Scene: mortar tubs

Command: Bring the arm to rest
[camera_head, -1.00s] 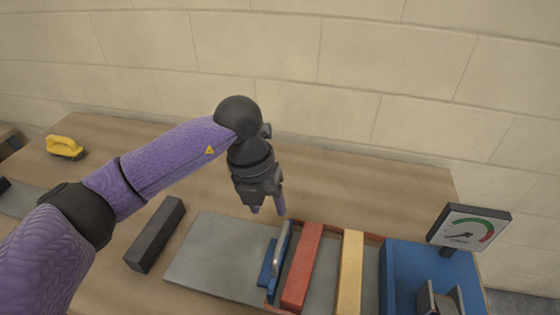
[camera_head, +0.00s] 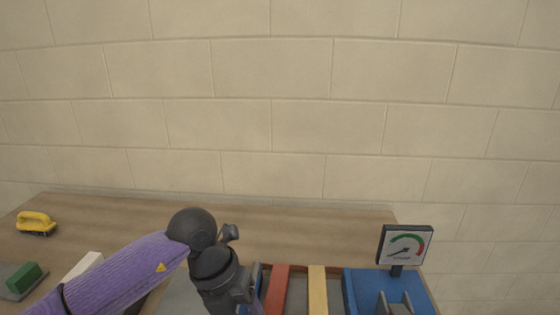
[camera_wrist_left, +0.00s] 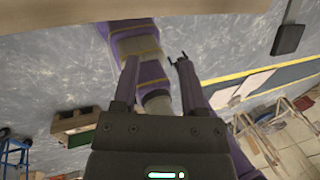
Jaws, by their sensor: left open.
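My left arm comes in from the lower left in the head view, bent at a dark wrist joint. My left gripper (camera_head: 252,306) points down at the bottom edge, beside the left end of the tray with the red and yellow bars. Its tips are partly cut off there. In the left wrist view my left gripper (camera_wrist_left: 157,64) has its two fingers apart with nothing between them. Purple parts of my own body show behind them. My right gripper is not in view.
A red bar (camera_head: 277,290) and a yellow bar (camera_head: 318,290) lie near a blue stand (camera_head: 362,287) with a dial gauge (camera_head: 405,246). A yellow-handled tool (camera_head: 36,222) and a green block (camera_head: 23,277) are at the left. The table's back strip (camera_head: 290,228) is clear.

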